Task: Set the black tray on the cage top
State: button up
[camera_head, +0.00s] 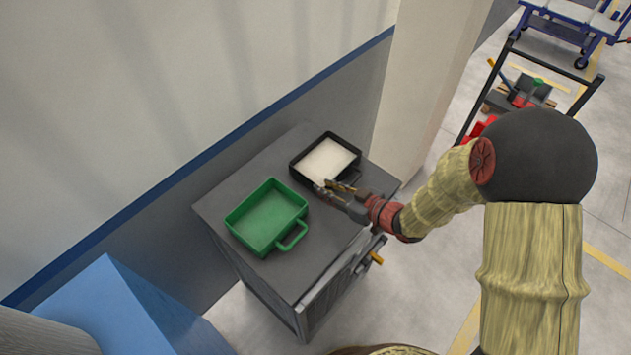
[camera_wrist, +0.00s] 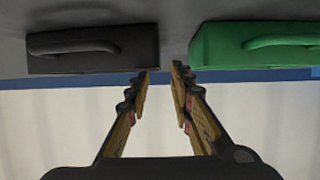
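The black tray (camera_head: 297,172), with a pale inside, sits on the far right part of a grey cabinet's flat top (camera_head: 235,195). In the wrist view the black tray (camera_wrist: 93,62) is at the upper left, its handle facing me. My gripper (camera_head: 330,185) is beside the near side of the black tray in the head view. In the wrist view my gripper (camera_wrist: 160,68) is open, with nothing between its fingers, and points at the gap between the two trays. I cannot tell which thing is the cage.
A green tray (camera_head: 266,215) with a handle stands left of the black tray; it also shows in the wrist view (camera_wrist: 225,45). A wall runs behind the cabinet. A pale pillar (camera_head: 420,70) stands behind right, and a blue box (camera_head: 120,310) is at lower left.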

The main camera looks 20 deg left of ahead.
jog(key=shift+v, duration=1.45)
jog(key=w+d+r+m+t+h, duration=0.25)
jog(key=w+d+r, duration=0.2)
jog(key=d, duration=0.25)
jog(key=w+d+r+m+t+h, duration=0.1)
jog(key=w+d+r+t+h, duration=0.1)
jog(key=w+d+r+h, duration=0.3)
jog(key=s+d+r+m+h, duration=0.45)
jog(key=d+r, duration=0.45)
jog(key=d, duration=0.5)
jog(key=s+d+r+m+g, duration=0.2)
jog(key=s, duration=1)
jog(key=s+d+r+m+g+b, duration=0.1)
jog(key=s+d+r+m+g, duration=0.1)
jog(key=s, duration=1)
jog(key=shift+s+d+m+h, duration=0.2)
jog(key=shift+d+m+h, duration=0.1)
jog(key=shift+d+m, duration=0.4)
